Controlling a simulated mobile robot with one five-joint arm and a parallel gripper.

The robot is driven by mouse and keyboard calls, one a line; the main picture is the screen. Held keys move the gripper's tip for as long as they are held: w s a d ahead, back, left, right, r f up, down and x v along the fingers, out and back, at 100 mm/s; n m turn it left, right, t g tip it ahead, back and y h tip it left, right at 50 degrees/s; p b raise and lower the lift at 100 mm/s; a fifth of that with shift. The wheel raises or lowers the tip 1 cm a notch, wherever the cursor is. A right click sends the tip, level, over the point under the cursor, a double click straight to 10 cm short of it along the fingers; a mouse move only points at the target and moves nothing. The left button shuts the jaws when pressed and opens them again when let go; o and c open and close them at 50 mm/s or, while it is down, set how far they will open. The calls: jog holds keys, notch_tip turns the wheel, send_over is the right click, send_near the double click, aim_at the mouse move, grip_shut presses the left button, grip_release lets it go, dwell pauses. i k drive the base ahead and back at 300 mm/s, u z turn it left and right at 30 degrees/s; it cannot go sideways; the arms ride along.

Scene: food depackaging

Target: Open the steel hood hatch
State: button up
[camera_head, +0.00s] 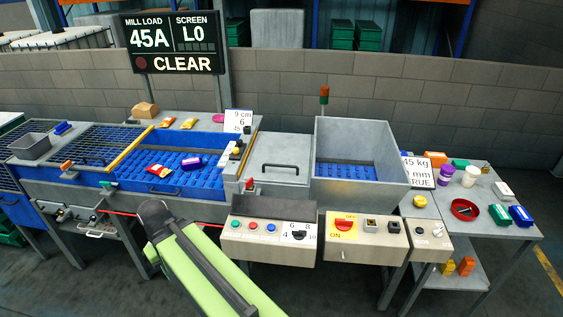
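The steel hood hatch (280,152) is a flat grey lid in the middle of the machine line, between the blue-floored belt section and the tall steel hopper. It lies shut, with a dark bar handle (281,167) across its front part. My green arm link reaches up from the bottom edge to a dark rounded end, left of and in front of the hatch. My gripper cannot be made out. Nothing is seen touching the handle.
The steel hopper (362,138) rises just right of the hatch. Control boxes (268,240) with buttons and knobs stand in front. A small red part (249,184) sits left of the hatch's front edge. A side table (485,225) with cups and packs is at the right.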

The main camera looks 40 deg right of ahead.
aim_at(284, 157)
jog(key=i, duration=0.85)
jog(key=u, duration=0.05)
